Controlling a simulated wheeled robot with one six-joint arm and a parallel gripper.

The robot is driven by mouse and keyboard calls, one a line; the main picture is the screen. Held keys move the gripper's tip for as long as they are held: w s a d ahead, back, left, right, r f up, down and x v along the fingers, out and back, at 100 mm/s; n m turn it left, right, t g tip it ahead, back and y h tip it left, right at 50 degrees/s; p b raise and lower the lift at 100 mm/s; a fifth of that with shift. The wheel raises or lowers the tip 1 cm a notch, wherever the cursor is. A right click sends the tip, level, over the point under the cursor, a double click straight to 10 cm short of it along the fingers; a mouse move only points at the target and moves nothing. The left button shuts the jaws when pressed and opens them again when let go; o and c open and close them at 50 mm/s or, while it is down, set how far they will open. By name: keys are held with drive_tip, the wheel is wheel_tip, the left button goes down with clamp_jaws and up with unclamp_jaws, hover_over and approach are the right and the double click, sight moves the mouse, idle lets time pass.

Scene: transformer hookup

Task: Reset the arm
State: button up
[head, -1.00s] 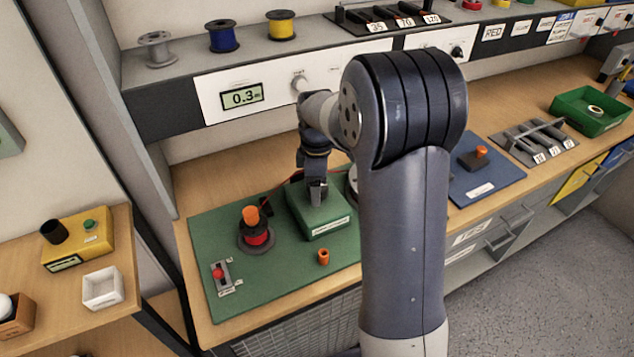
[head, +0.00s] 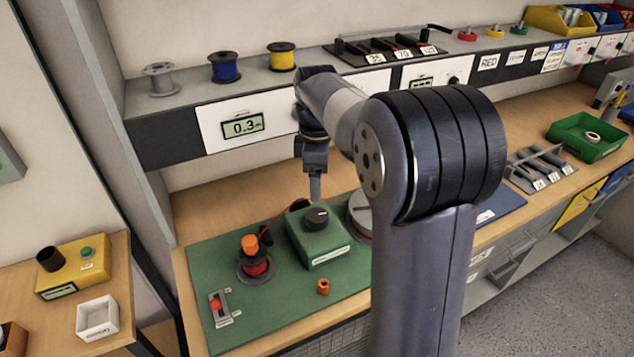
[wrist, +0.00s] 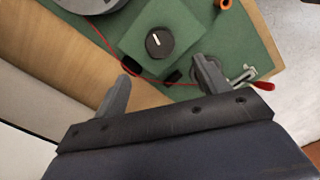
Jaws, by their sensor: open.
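My gripper (head: 315,188) hangs above the workbench, just behind the green box with a black knob (head: 318,218) in the head view. In the wrist view my gripper (wrist: 165,85) is open and empty, its two fingers spread apart. The knob (wrist: 159,42) lies beyond the fingers, apart from them, with a white mark on its top. My arm's large joint and upright link cover part of the bench to the right.
On the green mat (head: 215,258) stand a red wire spool (head: 256,266), an orange ring (head: 323,287) and a small red-knobbed switch (head: 217,305). A red wire (wrist: 125,66) runs by the box. A shelf with spools (head: 224,66) and a 0.3 display (head: 243,126) is behind.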

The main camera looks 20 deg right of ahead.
sight(317, 214)
wheel_tip(317, 214, down, 11)
drive_tip(key=shift+r, duration=0.1)
idle(0.6)
idle(0.4)
